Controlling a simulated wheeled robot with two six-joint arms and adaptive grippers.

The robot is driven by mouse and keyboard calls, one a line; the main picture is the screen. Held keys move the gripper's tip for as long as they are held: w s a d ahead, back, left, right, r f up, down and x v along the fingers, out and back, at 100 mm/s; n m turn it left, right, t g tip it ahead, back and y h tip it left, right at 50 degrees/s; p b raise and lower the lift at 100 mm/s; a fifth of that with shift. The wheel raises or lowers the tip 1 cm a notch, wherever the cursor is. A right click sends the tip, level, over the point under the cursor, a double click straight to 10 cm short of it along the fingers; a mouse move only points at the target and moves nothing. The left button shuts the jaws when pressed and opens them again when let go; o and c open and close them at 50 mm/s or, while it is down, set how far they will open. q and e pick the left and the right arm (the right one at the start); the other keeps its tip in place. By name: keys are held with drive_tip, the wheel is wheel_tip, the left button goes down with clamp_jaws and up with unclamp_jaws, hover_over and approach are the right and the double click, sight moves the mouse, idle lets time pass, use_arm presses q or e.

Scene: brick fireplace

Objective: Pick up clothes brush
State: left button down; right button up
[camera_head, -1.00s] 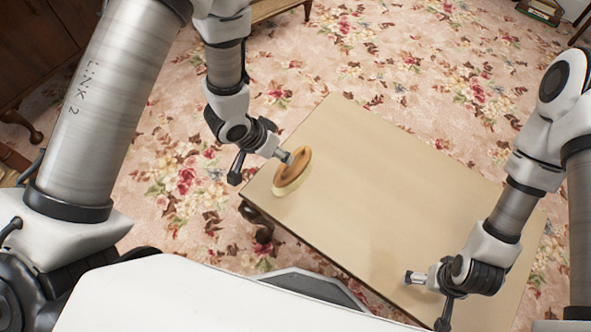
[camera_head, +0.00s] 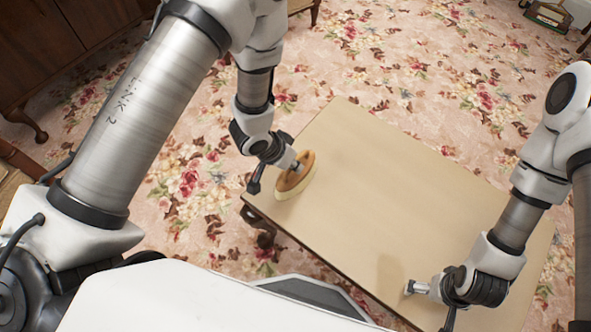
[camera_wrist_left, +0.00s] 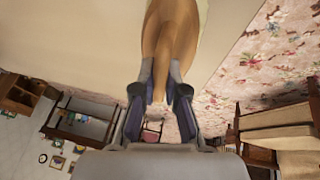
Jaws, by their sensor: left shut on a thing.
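The clothes brush (camera_head: 294,183) has a brown wooden back and pale bristles. In the head view it appears over the left end of the tan tabletop (camera_head: 400,190); I cannot tell whether it touches the top. My left gripper (camera_head: 297,167) is shut on the brush from its upper left side. In the left wrist view the fingers (camera_wrist_left: 160,75) close around the narrow end of the brush (camera_wrist_left: 172,35), which extends toward the top of the picture. My right gripper (camera_head: 411,288) is near the table's front right part, with nothing visible in it; its opening is unclear.
The tabletop between the grippers is bare. Floral carpet (camera_head: 420,70) surrounds the table. A dark wooden cabinet (camera_head: 60,50) stands at the upper left. A small box-like object (camera_head: 548,15) sits at the far upper right.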

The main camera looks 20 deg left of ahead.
use_arm(q)
drive_tip(key=shift+r, duration=0.1)
drive_tip(key=shift+r, duration=0.3)
use_arm(e)
drive_tip(key=shift+r, duration=0.2)
use_arm(q)
wheel_tip(320, 180, up, 3)
drive_tip(key=shift+r+p, duration=0.1)
drive_tip(key=shift+p, duration=0.65)
use_arm(e)
drive_tip(key=shift+r, duration=0.55)
drive_tip(key=shift+f, duration=0.1)
use_arm(q)
drive_tip(key=s+a+p, duration=0.1)
drive_tip(key=s+p, duration=0.6)
drive_tip(key=s, duration=0.9)
drive_tip(key=shift+a+r, duration=0.15)
drive_tip(key=shift+r, duration=0.3)
use_arm(e)
wheel_tip(320, 180, up, 7)
drive_tip(key=shift+r, duration=0.2)
use_arm(q)
drive_tip(key=shift+w, duration=0.1)
